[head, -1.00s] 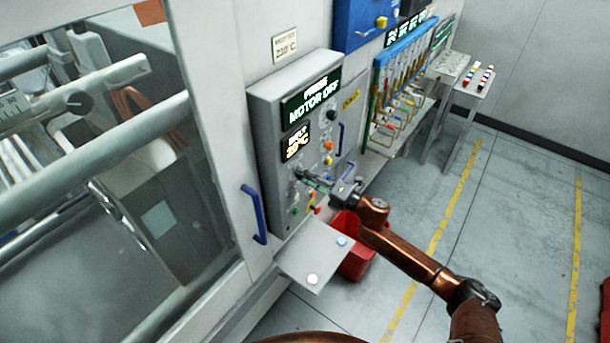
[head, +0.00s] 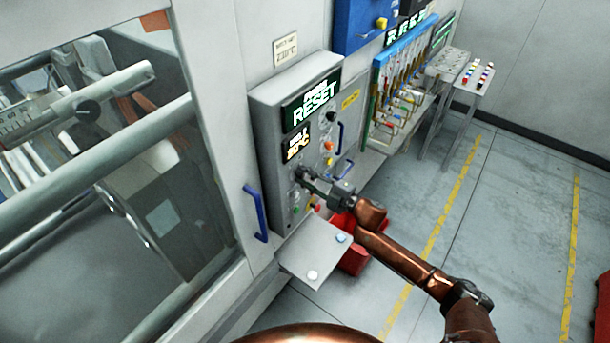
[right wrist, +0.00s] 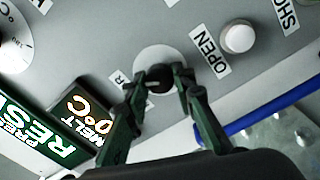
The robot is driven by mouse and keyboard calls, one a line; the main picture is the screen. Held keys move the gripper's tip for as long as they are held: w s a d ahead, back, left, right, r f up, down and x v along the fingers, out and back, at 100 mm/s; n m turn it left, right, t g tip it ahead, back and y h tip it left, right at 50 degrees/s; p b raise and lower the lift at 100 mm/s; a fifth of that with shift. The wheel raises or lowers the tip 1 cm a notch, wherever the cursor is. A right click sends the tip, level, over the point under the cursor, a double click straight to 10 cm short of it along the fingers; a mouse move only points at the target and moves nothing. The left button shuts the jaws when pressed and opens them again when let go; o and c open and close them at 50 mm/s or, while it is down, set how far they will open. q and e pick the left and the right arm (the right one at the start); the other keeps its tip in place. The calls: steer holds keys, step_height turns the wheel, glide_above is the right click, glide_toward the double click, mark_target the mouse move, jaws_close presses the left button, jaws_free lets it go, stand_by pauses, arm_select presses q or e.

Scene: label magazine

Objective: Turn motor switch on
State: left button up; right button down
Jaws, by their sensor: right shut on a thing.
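The grey control panel (head: 264,105) hangs on the machine wall in the head view. Its upper display (head: 314,103) shows a line ending in large "RESET". My right gripper (head: 303,174) reaches the panel's lower left from the right. In the right wrist view, its dark fingers (right wrist: 168,78) are shut on a small black switch lever in front of a round silver switch plate (right wrist: 154,55). The fingertips cover most of the lever, so its angle is hard to tell. A label beside it is mostly hidden by a finger. My left gripper is out of view.
A white button (right wrist: 238,38) labelled "OPEN" sits beside the switch plate. Blue handles (head: 255,213) stick out near the panel. A small shelf (head: 305,256) and a red bin (head: 355,261) lie below.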

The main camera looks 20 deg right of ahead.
stand_by(0.3)
steer(key=c, duration=1.6)
jaws_free()
steer(key=shift+d, duration=0.1)
steer(key=v, duration=1.2)
steer(key=shift+f, duration=0.1)
